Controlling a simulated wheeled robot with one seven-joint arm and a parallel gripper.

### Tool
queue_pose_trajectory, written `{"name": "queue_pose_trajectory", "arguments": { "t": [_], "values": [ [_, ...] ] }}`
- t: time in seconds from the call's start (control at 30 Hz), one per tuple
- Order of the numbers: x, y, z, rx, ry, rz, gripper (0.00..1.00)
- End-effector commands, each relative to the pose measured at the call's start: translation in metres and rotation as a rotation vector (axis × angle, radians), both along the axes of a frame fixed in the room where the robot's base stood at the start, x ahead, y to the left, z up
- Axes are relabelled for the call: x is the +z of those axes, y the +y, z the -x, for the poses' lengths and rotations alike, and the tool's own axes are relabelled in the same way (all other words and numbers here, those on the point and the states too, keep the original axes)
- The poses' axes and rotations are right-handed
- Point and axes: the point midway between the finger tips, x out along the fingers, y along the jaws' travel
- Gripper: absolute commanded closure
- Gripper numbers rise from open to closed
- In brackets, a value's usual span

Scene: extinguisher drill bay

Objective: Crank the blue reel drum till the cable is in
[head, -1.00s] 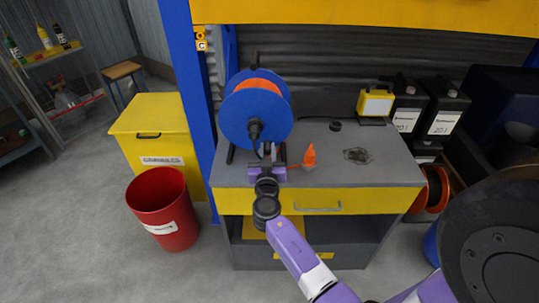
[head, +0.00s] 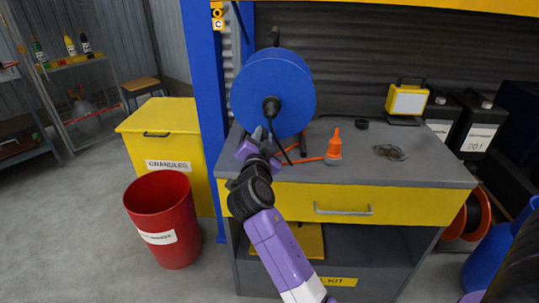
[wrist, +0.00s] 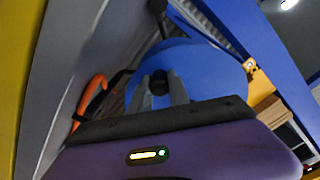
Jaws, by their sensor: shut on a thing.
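The blue reel drum (head: 290,80) stands upright on the left of the grey bench, its flange facing me, with a black hub (head: 271,106) and a thin black bar slanting down from it. My gripper (head: 262,136) is low in front of the drum, below the hub. In the wrist view its two grey fingers (wrist: 159,92) are shut around a dark round knob (wrist: 159,80), seemingly the crank handle, with the blue flange behind. Cable wound behind the flange is hidden.
A yellow lamp (head: 407,99), a black puck (head: 362,124) and a dark flat patch (head: 390,152) are on the bench. A blue post (head: 208,100) rises at its left. A red bin (head: 163,220) and yellow granules box (head: 165,145) stand left on the floor.

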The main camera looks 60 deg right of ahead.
Motion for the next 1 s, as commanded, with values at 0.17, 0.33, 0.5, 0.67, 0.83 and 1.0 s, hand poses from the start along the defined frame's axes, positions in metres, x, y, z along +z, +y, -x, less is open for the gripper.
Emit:
{"name": "queue_pose_trajectory", "arguments": {
  "t": [0.17,0.33,0.5,0.67,0.83,1.0],
  "values": [
    [-0.005,0.007,-0.013,0.004,-0.135,-0.055,1.0],
    [0.002,0.011,-0.023,0.004,-0.272,-0.114,1.0],
    [0.011,0.015,-0.033,0.004,-0.418,-0.177,1.0],
    [0.021,0.018,-0.041,0.003,-0.548,-0.235,1.0],
    [0.031,0.021,-0.047,0.002,-0.663,-0.285,1.0],
    [0.04,0.022,-0.051,0.001,-0.749,-0.322,1.0]
  ]
}}
